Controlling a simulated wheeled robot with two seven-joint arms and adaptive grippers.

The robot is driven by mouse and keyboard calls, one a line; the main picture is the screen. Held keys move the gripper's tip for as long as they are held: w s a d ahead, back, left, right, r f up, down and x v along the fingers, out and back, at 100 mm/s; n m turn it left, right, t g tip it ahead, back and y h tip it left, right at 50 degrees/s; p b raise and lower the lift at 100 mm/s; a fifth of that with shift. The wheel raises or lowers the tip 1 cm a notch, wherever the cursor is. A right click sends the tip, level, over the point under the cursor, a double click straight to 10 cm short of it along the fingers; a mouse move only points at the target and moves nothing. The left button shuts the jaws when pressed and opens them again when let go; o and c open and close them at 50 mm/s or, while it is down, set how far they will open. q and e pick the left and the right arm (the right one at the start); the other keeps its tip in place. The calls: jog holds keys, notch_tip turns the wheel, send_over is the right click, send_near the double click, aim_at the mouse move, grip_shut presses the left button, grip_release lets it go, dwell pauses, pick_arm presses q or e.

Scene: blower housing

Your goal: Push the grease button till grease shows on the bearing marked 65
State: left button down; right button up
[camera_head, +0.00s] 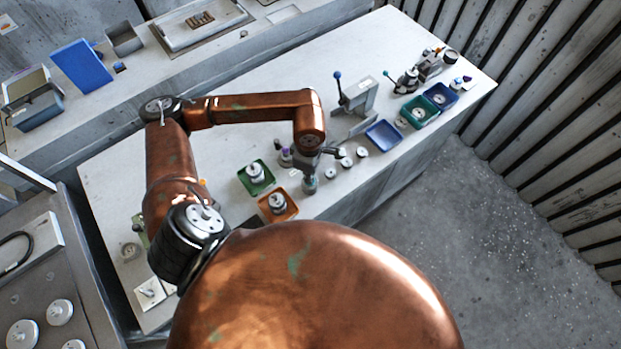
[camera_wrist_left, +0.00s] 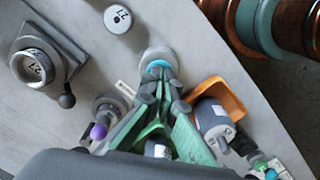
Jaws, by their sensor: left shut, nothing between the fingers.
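My left gripper (camera_head: 309,178) points down over the front part of the long bench. In the left wrist view its fingers (camera_wrist_left: 160,84) are together and empty. The tips are at a round grey post with a cyan ring (camera_wrist_left: 157,60); whether they touch it I cannot tell. I cannot tell for sure that this post is the grease button. A ring in a square grey holder (camera_wrist_left: 33,66) carries a mark like 27, and a loose disc (camera_wrist_left: 117,18) one like 21. I can read no 65 and see no grease. My right gripper is not in view.
Beside the gripper stand a green tray (camera_head: 243,180) and an orange tray (camera_head: 292,212), each holding a part. A purple-knobbed fixture (camera_wrist_left: 98,131) is close by. A blue tray (camera_head: 383,136) and a blue-handled press (camera_head: 356,95) stand further right. Bare bench lies behind the gripper.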

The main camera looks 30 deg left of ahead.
pick_arm(q)
jog(key=shift+r+p, duration=0.5)
jog(key=shift+r, duration=0.45)
jog(key=shift+f, duration=0.1)
